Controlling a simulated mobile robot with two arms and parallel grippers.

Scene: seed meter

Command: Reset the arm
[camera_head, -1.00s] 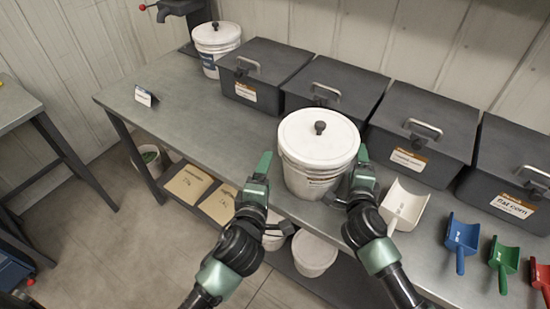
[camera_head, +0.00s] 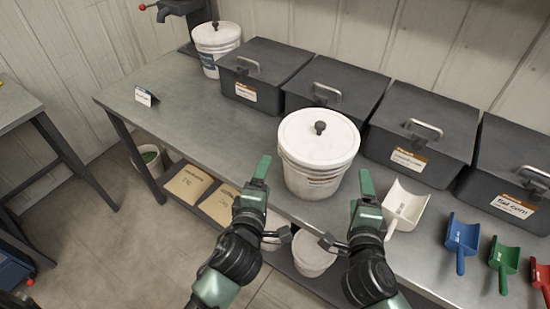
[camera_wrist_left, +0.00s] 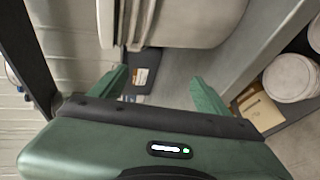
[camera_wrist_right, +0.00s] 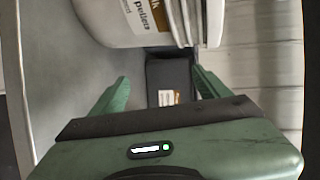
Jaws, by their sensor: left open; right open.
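My left gripper (camera_head: 256,183) is open and empty at the table's front edge, left of and in front of a white lidded bucket (camera_head: 318,152). Its two green fingers show spread apart in the left wrist view (camera_wrist_left: 160,92), with the bucket (camera_wrist_left: 185,22) beyond them. My right gripper (camera_head: 362,198) is open and empty, right of and in front of the same bucket. Its spread fingers show in the right wrist view (camera_wrist_right: 160,92), with the bucket (camera_wrist_right: 135,20) beyond them. The bucket stands upright on the grey table, lid on, apart from both grippers.
Several dark lidded bins, one of them (camera_head: 422,130), line the back of the table (camera_head: 195,125). A white scoop (camera_head: 404,204) lies close to my right gripper; blue (camera_head: 462,238), green (camera_head: 503,260) and red scoops lie further right. Another white bucket (camera_head: 215,45) stands at the back left.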

